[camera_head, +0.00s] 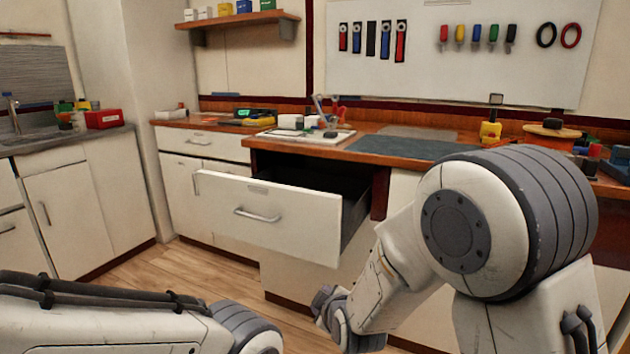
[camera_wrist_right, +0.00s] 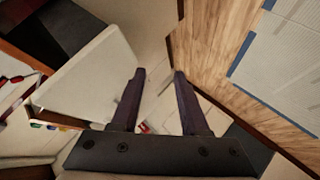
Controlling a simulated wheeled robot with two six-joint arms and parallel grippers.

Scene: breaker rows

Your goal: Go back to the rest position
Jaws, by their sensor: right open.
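My right arm (camera_head: 390,285) reaches in from the right and bends down below and to the right of the open drawer (camera_head: 290,208). Its fingers cannot be made out in the head view. In the right wrist view my right gripper (camera_wrist_right: 159,76) has its two dark fingers spread with nothing held between them. The drawer's white front (camera_wrist_right: 90,78) is to the left of the fingers there, apart from them. My left arm (camera_head: 110,318) lies along the lower left of the head view, and its gripper is out of frame.
The drawer stands pulled out under the wooden workbench (camera_head: 440,135), its dark inside partly showing. A white tray (camera_head: 305,138) and tools lie on the bench. A sink counter (camera_head: 60,140) with a red box (camera_head: 103,119) is at left. Wooden floor (camera_head: 170,270) is open between.

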